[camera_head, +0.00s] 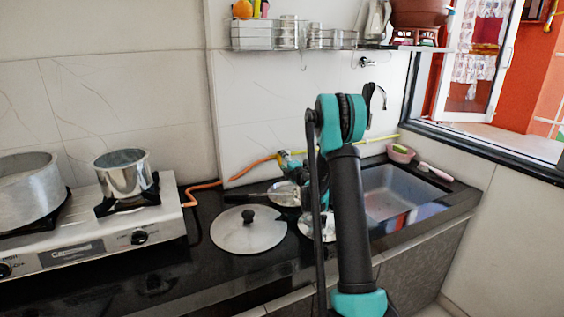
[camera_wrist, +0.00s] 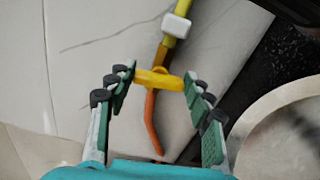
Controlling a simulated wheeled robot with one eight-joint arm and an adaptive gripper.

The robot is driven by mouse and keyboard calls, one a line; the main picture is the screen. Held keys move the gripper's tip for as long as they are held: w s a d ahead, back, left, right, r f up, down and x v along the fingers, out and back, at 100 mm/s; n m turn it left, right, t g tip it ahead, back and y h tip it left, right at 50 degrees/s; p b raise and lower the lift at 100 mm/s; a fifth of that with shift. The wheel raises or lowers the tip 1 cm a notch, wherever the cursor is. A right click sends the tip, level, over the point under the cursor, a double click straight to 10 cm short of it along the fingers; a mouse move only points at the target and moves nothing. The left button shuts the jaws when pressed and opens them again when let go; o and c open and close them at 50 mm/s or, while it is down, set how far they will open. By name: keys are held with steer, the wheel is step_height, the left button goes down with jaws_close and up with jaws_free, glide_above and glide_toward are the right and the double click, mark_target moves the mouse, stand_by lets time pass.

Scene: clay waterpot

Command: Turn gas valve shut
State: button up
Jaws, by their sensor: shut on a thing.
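The gas valve's yellow handle (camera_wrist: 158,80) shows in the middle of the wrist view. It lies across the line of the yellow pipe (camera_wrist: 176,28) above it and the orange hose (camera_wrist: 151,125) below it. My gripper (camera_wrist: 160,83) is shut on the handle, with a green and black fingertip at each end of it. In the head view my gripper (camera_head: 291,162) is low at the back wall, where the orange hose (camera_head: 230,180) meets the yellow pipe (camera_head: 380,138). My arm partly hides the gripper there, and the handle cannot be made out.
A gas stove (camera_head: 110,240) with a steel pot (camera_head: 123,175) and a larger pot (camera_head: 25,185) stands at left. A round lid (camera_head: 248,232) and a pan (camera_head: 285,193) lie on the black counter near my arm. A sink (camera_head: 395,190) is at right, below a shelf (camera_head: 290,35).

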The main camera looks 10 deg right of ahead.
steer(key=shift+a+m, duration=0.15)
steer(key=shift+m, duration=0.35)
stand_by(0.3)
steer(key=o, duration=1.1)
steer(key=shift+o, duration=0.2)
steer(key=shift+s, duration=0.1)
steer(key=v, duration=1.2)
